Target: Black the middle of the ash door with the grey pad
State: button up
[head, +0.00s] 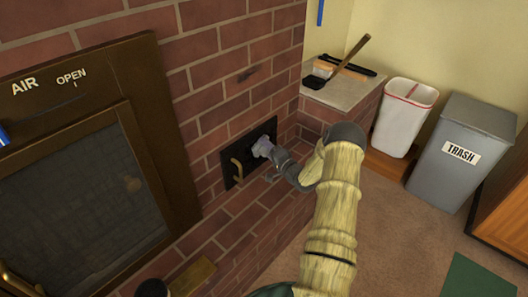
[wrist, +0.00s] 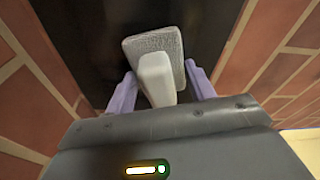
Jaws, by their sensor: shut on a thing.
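The ash door (head: 242,147) is a small black plate in the brick wall, with a brass handle (head: 236,173) low on its left side. My gripper (head: 263,147) is at the right-hand part of the door, pointing at its face. In the wrist view my gripper (wrist: 160,72) is shut on the pale handle (wrist: 155,80) of the grey pad (wrist: 150,44), one lilac finger on each side. The pad's flat plate faces the dark door (wrist: 90,40). Whether it touches the door I cannot tell.
A large framed stove door (head: 75,185) marked AIR OPEN stands left of the ash door. A brick ledge (head: 340,92) with a brush and dark tools is at the back. A white bin (head: 402,118) and a grey trash bin (head: 460,150) stand right.

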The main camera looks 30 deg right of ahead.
aim_at(273, 134)
jog(key=d, duration=0.2)
jog(key=w+d+b, duration=0.1)
jog(key=shift+d, duration=0.35)
dwell(0.3)
jog(key=shift+w+d+b, duration=0.4)
jog(key=shift+d+b, duration=0.05)
jog(key=shift+d, duration=0.45)
jog(key=shift+w+d+b, duration=0.4)
jog(key=shift+d, duration=0.45)
jog(key=p+v, duration=0.2)
jog(key=v, duration=0.4)
jog(key=shift+d, duration=0.4)
jog(key=shift+r, duration=0.15)
